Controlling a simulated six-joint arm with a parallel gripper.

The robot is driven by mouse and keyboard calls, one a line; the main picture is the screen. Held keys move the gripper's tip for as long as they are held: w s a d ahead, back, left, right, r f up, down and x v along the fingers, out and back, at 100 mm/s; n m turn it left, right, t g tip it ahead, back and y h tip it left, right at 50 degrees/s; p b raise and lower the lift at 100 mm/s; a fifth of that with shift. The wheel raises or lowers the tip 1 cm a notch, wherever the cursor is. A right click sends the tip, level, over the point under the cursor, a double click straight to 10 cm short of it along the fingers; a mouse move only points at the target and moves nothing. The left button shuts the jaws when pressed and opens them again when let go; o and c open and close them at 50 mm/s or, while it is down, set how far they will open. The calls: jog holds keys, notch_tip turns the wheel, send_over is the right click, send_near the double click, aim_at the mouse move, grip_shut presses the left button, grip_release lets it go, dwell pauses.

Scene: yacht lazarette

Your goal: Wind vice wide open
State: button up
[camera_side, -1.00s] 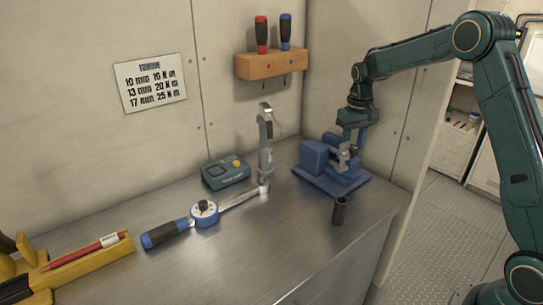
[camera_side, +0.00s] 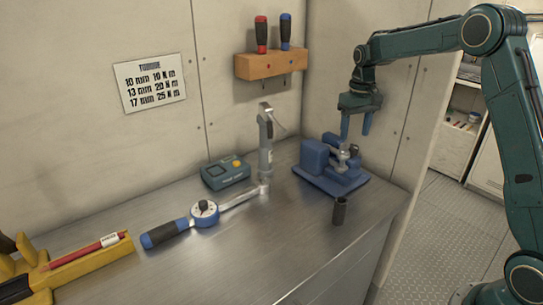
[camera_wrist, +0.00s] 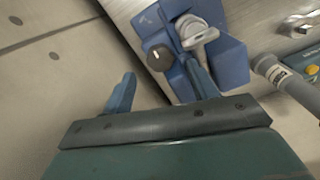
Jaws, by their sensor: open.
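The blue vice (camera_side: 318,158) stands on its blue base plate at the right end of the metal bench. A grey metal part (camera_side: 342,155) sits at the vice's jaws. In the wrist view the vice (camera_wrist: 232,62) shows at the upper middle, with the grey part (camera_wrist: 195,32) and a dark round knob (camera_wrist: 159,56) on it. My gripper (camera_side: 357,132) is open and empty, pointing down just above the vice's right side. In the wrist view its fingers (camera_wrist: 160,90) are spread, the right one overlapping the vice. Whether that finger touches the vice cannot be told.
A dark socket (camera_side: 339,211) stands in front of the vice. A grey upright tool (camera_side: 265,150), a teal box (camera_side: 225,172) and a torque wrench (camera_side: 205,213) are to the left. A wooden rack (camera_side: 271,65) holds two screwdrivers on the wall.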

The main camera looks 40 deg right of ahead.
aim_at(352, 146)
notch_tip(352, 146, up, 10)
jog(key=shift+f, duration=0.25)
dwell(0.3)
jog(key=shift+w+f, duration=0.1)
jog(key=shift+f, duration=7.1)
jog(key=shift+c, duration=0.2)
jog(key=c, duration=1)
